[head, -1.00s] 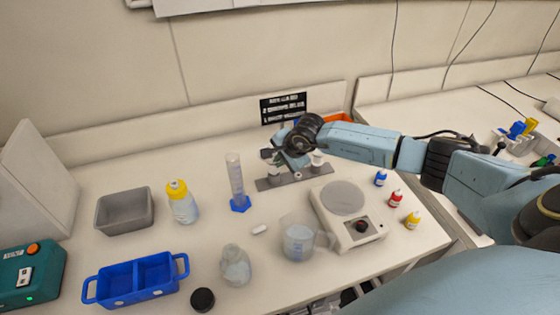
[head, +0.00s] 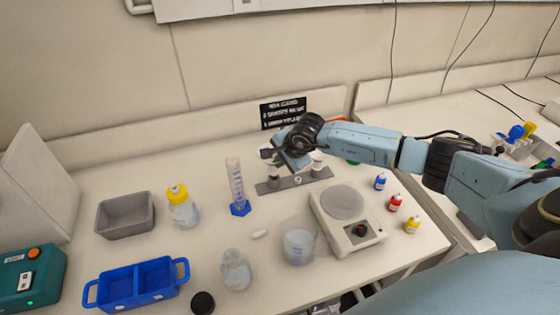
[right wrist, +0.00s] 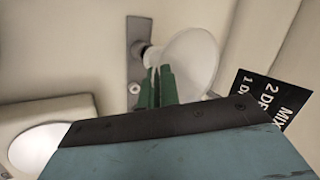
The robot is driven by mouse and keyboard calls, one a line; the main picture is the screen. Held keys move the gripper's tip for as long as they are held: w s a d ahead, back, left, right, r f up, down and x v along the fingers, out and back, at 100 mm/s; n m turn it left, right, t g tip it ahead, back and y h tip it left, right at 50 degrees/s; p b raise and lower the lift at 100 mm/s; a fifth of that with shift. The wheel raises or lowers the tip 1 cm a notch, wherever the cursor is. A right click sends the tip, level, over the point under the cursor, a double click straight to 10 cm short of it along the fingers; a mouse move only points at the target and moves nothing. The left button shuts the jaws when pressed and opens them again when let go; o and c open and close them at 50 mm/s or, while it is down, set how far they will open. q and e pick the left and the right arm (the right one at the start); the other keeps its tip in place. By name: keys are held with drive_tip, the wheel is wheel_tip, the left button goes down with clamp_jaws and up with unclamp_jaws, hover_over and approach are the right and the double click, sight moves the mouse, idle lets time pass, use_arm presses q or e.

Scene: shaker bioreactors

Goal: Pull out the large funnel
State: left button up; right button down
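In the right wrist view the large funnel (right wrist: 190,58) is a pale, translucent cone beside a grey rack (right wrist: 134,30). The green fingers of my right gripper (right wrist: 158,85) are close together and overlap the lower left of the cone. I cannot tell whether the funnel's wall is between them. In the head view my right gripper (head: 288,160) is low over the grey rack, and the gripper hides most of what lies behind it. A smaller white piece (head: 317,166) stands on the rack just right of the gripper. My left gripper is not in view.
A hot plate (head: 326,220) and beaker (head: 298,247) stand in front of the rack. A graduated cylinder (head: 236,180) stands to its left. Small bottles (head: 395,202) are at right. A black sign (head: 283,110) is behind. The grey tub (head: 125,216) and blue tray (head: 136,286) are farther left.

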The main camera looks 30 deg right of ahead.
drive_tip(key=shift+r+p, duration=0.7)
drive_tip(key=shift+r, duration=0.85)
